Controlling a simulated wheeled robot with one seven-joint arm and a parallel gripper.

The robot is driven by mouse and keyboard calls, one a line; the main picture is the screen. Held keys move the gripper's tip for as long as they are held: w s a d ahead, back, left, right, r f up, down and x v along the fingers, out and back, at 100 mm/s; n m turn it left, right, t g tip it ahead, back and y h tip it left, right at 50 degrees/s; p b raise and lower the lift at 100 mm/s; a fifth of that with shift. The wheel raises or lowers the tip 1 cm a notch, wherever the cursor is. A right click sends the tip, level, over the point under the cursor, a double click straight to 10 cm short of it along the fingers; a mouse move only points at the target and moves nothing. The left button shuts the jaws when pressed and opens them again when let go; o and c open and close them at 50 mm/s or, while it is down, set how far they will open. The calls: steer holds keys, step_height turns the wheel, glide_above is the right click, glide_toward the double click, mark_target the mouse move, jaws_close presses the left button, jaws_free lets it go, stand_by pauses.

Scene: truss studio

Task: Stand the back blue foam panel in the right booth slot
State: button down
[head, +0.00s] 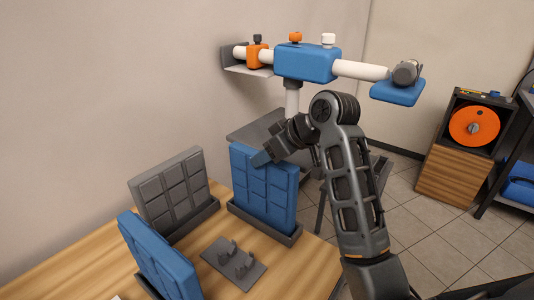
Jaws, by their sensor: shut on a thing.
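The back blue foam panel (258,197), with a grid of raised pads, stands upright on the right side of the wooden table. Its lower edge appears to sit in the dark right booth slot (292,240), whose front lip runs along the panel's foot. Whether it is fully seated cannot be told. My gripper (262,158) is at the panel's upper edge, shut on it. The far fingertip is hidden.
A grey panel (168,195) stands in a dark slot at the back left. Another blue panel (155,260) stands at the front left. A grey plate with clips (234,262) lies between them. A blue clamp fixture (308,62) with a white bar stands behind.

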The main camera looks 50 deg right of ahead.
steer(key=shift+f, duration=0.55)
steer(key=c, duration=0.8)
jaws_free()
steer(key=shift+r, duration=0.1)
steer(key=shift+s+r+p, duration=0.4)
steer(key=shift+r+p, duration=0.05)
steer(key=shift+r, duration=0.05)
steer(key=shift+p+v, duration=3.85)
steer(key=shift+v, duration=0.95)
steer(key=shift+s, duration=0.1)
steer(key=shift+f, duration=0.1)
